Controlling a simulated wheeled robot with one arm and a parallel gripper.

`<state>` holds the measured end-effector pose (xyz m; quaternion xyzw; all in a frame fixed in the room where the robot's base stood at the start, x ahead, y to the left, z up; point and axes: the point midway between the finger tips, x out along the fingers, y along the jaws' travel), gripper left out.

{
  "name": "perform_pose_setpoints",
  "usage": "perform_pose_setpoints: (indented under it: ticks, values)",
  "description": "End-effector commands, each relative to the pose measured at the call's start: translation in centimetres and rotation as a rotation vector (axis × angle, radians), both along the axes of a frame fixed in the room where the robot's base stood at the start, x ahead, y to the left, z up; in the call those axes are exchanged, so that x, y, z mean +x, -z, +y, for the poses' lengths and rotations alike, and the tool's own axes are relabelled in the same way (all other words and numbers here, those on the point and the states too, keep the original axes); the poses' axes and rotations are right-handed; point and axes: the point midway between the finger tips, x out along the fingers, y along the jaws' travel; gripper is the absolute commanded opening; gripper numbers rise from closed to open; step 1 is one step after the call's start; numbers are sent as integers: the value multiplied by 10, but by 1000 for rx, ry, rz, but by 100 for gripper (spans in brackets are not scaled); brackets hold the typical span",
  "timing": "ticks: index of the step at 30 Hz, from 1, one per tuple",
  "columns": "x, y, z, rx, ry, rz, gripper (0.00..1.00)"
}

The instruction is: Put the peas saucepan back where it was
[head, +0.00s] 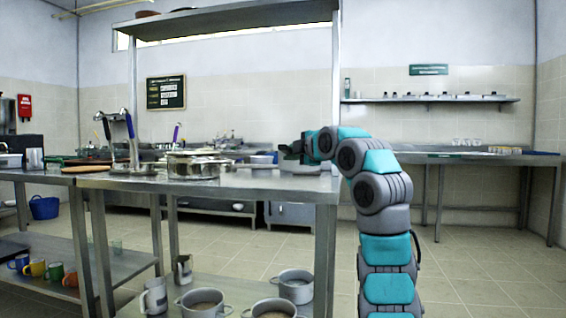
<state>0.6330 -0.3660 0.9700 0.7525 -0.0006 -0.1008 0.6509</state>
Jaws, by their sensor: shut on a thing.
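My gripper (287,153) is above the right end of the steel counter (110,181), reaching in from the right. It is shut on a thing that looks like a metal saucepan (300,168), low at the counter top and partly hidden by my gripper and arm. I cannot see its contents, or whether it rests on the counter. Several grey pots stand on the lower shelf, including a front left one (203,304) and a right one (295,286). No label for peas is readable.
A wide steel pot (197,165) stands mid-counter, with upright ladles (130,140) to its left. Jugs (154,296) and coloured mugs (38,267) stand on the lower shelves. A counter post (336,80) rises close to my arm. The floor at right is clear.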

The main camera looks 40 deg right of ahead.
Motion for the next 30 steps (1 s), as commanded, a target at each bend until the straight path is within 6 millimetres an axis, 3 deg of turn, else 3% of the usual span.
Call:
perform_pose_setpoints:
  ticks: [12,22,30]
  values:
    - [49,5,-12,2,1,4,0]
    - [62,8,-15,2,3,3,0]
    - [60,36,-16,-2,4,1,0]
